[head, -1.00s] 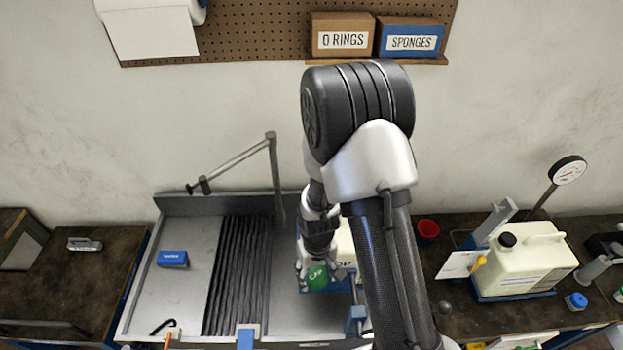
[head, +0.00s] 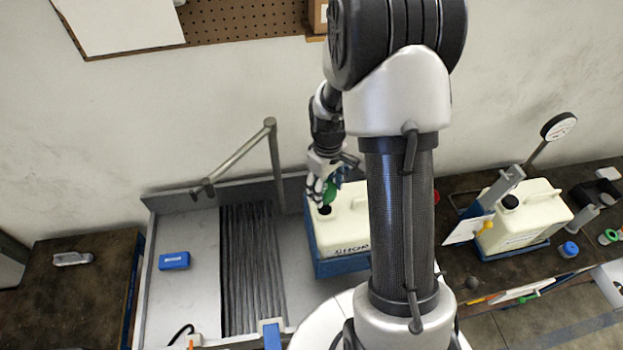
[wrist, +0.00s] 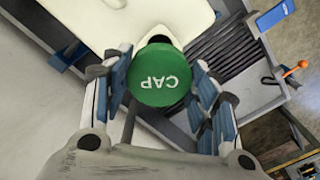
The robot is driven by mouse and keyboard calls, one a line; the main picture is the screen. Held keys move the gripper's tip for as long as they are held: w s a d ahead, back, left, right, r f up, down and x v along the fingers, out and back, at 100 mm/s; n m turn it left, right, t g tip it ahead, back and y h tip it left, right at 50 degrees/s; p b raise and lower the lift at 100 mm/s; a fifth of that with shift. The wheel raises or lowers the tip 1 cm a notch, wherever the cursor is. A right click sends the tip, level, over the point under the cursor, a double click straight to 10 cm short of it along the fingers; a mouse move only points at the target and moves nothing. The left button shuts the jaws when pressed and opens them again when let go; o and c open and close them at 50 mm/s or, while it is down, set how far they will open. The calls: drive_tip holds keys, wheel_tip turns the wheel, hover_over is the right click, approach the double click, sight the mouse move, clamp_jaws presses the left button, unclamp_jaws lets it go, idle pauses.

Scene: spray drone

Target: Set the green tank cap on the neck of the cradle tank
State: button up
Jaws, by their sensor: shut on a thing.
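My gripper (head: 322,190) is shut on the green tank cap (head: 330,193). In the wrist view the cap (wrist: 160,76), lettered CAP, sits between the two blue-padded fingers. The cradle tank (head: 345,232) is cream-coloured and stands in a blue cradle (head: 338,267) in the grey sink tray. Its dark neck opening (head: 324,210) shows just below the cap in the head view. The cap appears close above the neck; I cannot tell whether they touch. In the wrist view the tank (wrist: 95,22) lies behind the cap, which hides most of the neck.
A grey tray (head: 190,235) has a ribbed black drain strip and a blue box (head: 174,261). A bent grey pipe (head: 240,160) rises behind it. On the right bench stand another cream tank (head: 525,218) with a black cap, a gauge (head: 558,126) and a blue cap (head: 569,249).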

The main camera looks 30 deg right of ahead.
sight(327, 191)
drive_tip(key=shift+f, duration=0.15)
drive_tip(key=shift+s+d+f+b, duration=0.2)
drive_tip(key=shift+s+f+b, duration=0.1)
drive_tip(key=shift+f+b, duration=0.1)
drive_tip(key=shift+s+f, duration=0.1)
drive_tip(key=shift+f, duration=0.15)
drive_tip(key=shift+w+f+b, duration=0.2)
drive_tip(key=shift+f+b, duration=0.45)
drive_tip(key=shift+f, duration=0.1)
drive_tip(key=shift+f+b, duration=0.9)
drive_tip(key=shift+f, duration=0.5)
drive_tip(key=shift+f+b, duration=0.35)
drive_tip(key=shift+f, duration=0.05)
drive_tip(key=o, duration=1)
drive_tip(key=shift+o, duration=0.2)
